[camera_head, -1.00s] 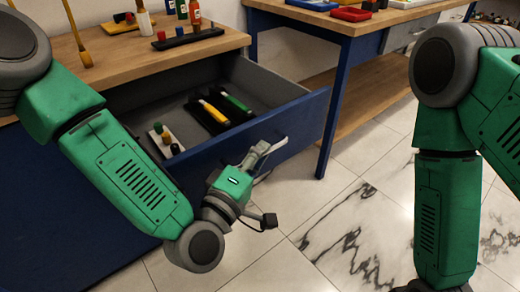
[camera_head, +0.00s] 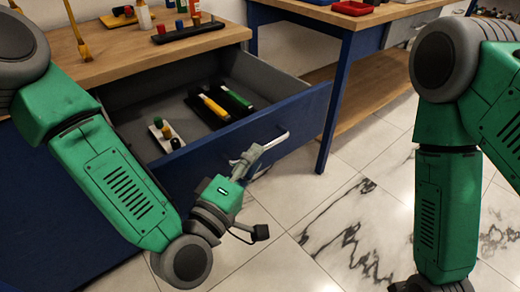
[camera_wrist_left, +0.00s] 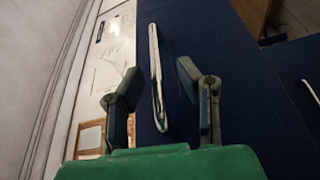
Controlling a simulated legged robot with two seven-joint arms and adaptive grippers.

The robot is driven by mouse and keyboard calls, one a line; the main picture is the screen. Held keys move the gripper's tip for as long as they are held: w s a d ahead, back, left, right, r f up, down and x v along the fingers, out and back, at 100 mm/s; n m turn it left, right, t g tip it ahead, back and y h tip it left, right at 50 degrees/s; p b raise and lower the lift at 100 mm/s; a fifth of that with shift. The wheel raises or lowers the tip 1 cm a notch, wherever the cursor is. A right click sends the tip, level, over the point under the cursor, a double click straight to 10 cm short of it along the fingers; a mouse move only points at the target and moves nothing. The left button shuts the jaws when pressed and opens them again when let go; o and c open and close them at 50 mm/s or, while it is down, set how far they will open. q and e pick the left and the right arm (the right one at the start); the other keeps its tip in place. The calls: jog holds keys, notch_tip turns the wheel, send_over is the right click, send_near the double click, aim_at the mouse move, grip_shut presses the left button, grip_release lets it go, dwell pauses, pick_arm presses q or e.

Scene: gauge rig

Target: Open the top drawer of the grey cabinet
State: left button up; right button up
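The top drawer (camera_head: 255,125) of the cabinet is pulled well out; the cabinet looks blue, with a wooden top and a grey drawer interior. Its pale bar handle (camera_head: 272,143) is on the blue drawer front and shows in the left wrist view (camera_wrist_left: 157,75). My left gripper (camera_head: 245,162) is at the handle, with its fingers (camera_wrist_left: 160,88) open on both sides of the bar and gaps visible. My right arm hangs at the right of the head view; its gripper is out of frame.
The drawer holds a yellow-handled tool (camera_head: 214,108), a green-handled tool (camera_head: 238,98) and a white block with small knobs (camera_head: 164,134). Bottles and a dark rack (camera_head: 188,33) stand on the wooden top. A blue-legged table (camera_head: 335,100) stands close right. Tiled floor is clear in front.

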pick_arm(q)
jog(key=v, duration=0.8)
jog(key=shift+s+a, duration=0.3)
jog(key=shift+f, duration=0.1)
jog(key=s+a+f+m+g+y+p, duration=0.25)
jog(key=s+a+f+m+g, duration=0.2)
jog(key=f, duration=0.25)
jog(key=s+a+f+m+g+y+p, duration=0.25)
jog(key=a+f+m+g, duration=0.2)
jog(key=f, duration=0.35)
jog(key=s+a+f+g+y+p, duration=0.1)
jog(key=s+a+g+y, duration=0.1)
jog(key=a, duration=0.5)
jog(key=s+a+f+m+g+y+p, duration=0.1)
jog(key=s+a+g+y+p, duration=0.1)
jog(key=s+a, duration=0.4)
jog(key=shift+s+a+g+y+p, duration=0.35)
jog(key=shift+a+g+y, duration=0.15)
jog(key=shift+a+g, duration=0.65)
jog(key=shift+d, duration=0.1)
